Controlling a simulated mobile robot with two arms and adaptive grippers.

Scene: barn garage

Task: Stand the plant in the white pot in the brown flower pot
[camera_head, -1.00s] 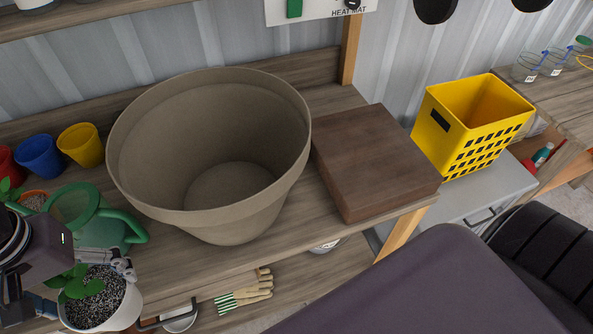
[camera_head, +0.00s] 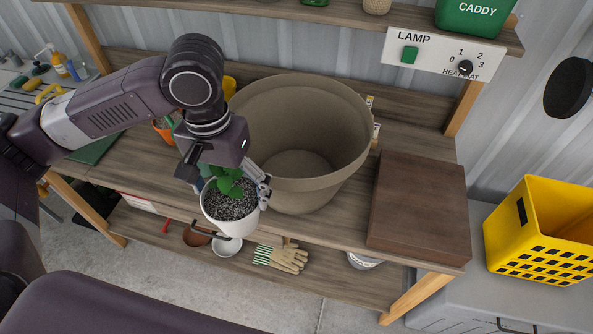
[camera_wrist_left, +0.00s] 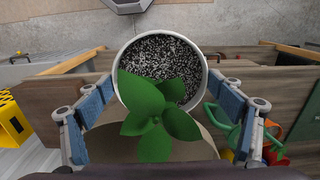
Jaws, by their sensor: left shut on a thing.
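The plant in the white pot (camera_head: 232,208) is held by my left gripper (camera_head: 232,190) at the front edge of the bench, left of and in front of the brown flower pot (camera_head: 300,185). In the left wrist view the white pot (camera_wrist_left: 203,85) sits upright between the two blue-padded fingers, with dark speckled soil and green leaves (camera_wrist_left: 155,120). The brown flower pot is large, empty and upright on the bench; part of its left side is hidden behind my left arm. My right gripper is not in view.
A brown wooden block (camera_head: 418,205) stands right of the brown flower pot. A yellow crate (camera_head: 540,230) is farther right. An upper shelf (camera_head: 330,20) and a lamp switch panel (camera_head: 440,55) are behind. Gloves (camera_head: 282,257) and small bowls lie on the lower shelf.

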